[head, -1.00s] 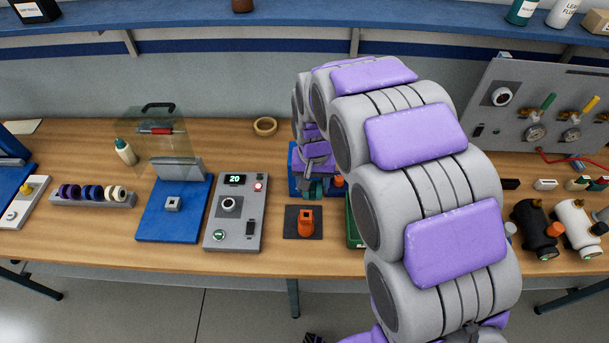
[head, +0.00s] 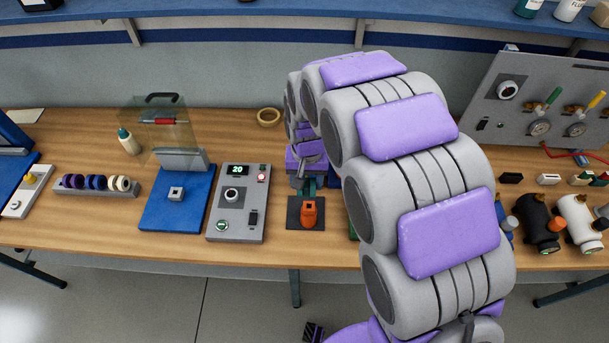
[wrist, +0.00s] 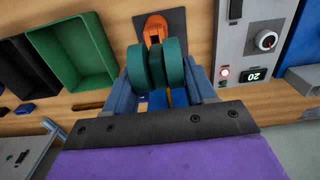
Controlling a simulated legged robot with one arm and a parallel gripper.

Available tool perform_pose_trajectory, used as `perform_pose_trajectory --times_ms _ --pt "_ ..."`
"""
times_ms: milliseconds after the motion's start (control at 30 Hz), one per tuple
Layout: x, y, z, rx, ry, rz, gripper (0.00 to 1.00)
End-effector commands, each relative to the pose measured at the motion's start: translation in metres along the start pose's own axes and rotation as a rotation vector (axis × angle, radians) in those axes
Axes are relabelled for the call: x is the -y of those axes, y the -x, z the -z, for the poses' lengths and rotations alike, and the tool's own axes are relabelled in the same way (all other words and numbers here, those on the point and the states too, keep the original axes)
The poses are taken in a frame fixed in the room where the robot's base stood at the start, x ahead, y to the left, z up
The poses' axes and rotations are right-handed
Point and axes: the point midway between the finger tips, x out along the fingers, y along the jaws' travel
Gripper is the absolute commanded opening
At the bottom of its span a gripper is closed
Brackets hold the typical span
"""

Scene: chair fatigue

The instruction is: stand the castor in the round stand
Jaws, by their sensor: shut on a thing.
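In the wrist view my gripper (wrist: 157,68) is shut on a dark teal, round-edged piece (wrist: 157,66), which looks like the castor. Similar teal rounded shapes stand on both sides of it, so I cannot tell clearly where fingers end and castor begins. A wooden ring (head: 268,117) lies at the back of the bench, left of my gripper. It may be the round stand, but I cannot be sure.
The orange tool (head: 309,213) sits on a dark pad in front of my gripper; it also shows in the wrist view (wrist: 156,28). A grey control box (head: 237,205) is left of it. A green bin (wrist: 72,55) and a black bin are close by. Bare bench surrounds the ring.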

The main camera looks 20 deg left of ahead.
Motion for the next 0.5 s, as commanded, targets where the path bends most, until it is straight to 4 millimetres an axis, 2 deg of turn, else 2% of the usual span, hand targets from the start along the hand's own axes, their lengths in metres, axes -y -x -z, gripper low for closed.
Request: perform_pose_trajectory --times_ms 300,500 --pt "0.001 -0.030 0.000 0.002 -0.002 -0.001 0.28" --pt "0.004 -0.040 0.001 0.001 -0.001 -0.004 0.28"
